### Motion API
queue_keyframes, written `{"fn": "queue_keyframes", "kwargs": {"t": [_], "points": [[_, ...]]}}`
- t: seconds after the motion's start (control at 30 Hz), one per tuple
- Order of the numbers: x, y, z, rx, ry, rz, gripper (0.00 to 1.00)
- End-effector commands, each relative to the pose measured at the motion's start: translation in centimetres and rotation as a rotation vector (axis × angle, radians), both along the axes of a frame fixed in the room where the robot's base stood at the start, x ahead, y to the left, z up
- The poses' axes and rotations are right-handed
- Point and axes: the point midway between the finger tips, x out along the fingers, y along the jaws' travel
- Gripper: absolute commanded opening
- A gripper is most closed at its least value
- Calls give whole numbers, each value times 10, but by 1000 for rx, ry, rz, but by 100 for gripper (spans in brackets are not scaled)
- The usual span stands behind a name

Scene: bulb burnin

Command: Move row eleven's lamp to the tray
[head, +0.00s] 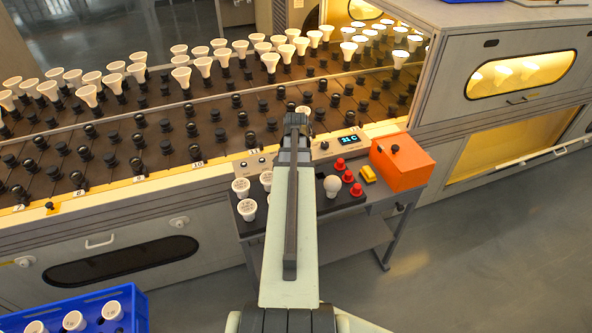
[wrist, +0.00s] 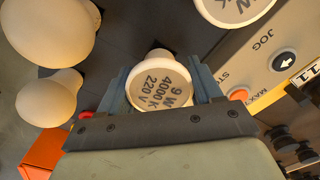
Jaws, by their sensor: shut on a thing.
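My gripper (wrist: 165,92) is shut on a white lamp (wrist: 160,82) marked 9 W 4000 K 220 V. The lamp's printed face is toward the wrist camera, and its lower end is hidden. In the head view my gripper (head: 297,120) is near the rack's front edge by the control panel, its fingers hidden by my arm. A dark tray (head: 322,206) on the small table holds white printed lamps (head: 247,209) and a round bulb (head: 332,186). The wrist view shows dark surface behind the held lamp, with round bulbs (wrist: 50,98) at left. The 11 label (wrist: 306,73) is at right.
The control panel (head: 335,146) with a display lies beside my gripper. Red buttons (head: 348,176) and an orange box (head: 402,162) stand to the right. The rack (head: 120,130) holds rows of sockets and several lamps. A blue crate (head: 137,302) with lamps is bottom left.

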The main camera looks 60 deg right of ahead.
Motion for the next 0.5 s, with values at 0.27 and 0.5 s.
{"fn": "queue_keyframes", "kwargs": {"t": [0.27,0.5], "points": [[0,0,-7,0,0,0,34],[0,0,-12,0,0,0,67]]}}
